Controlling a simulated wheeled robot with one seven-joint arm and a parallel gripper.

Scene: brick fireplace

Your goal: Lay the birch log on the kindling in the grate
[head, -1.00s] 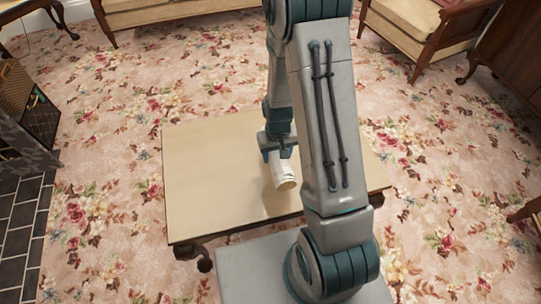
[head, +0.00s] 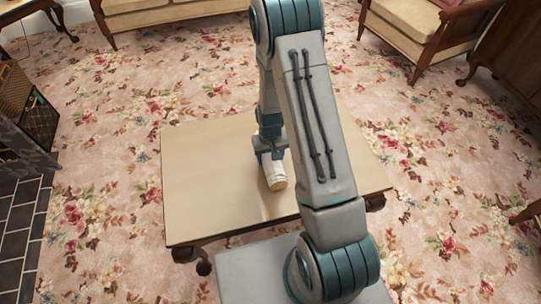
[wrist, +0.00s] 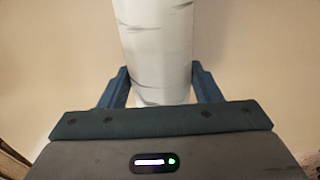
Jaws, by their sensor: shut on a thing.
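The birch log (head: 275,174) is white with dark flecks and a pale tan cut end that faces me. It is over the tan low table, and I cannot tell whether it touches the top. My gripper (head: 268,154) is shut on the log's far part in the head view. In the wrist view, the log (wrist: 157,45) runs up out of the frame between the two blue fingers of my gripper (wrist: 161,88). I cannot make out the grate or the kindling in either view.
The table (head: 205,185) is otherwise bare. A dark stone structure (head: 28,148) and black tiles (head: 20,228) are at the left edge, with a dark mesh-sided container (head: 38,118) beside them. Flowered carpet lies open between. Wooden seats (head: 420,25) stand at the back.

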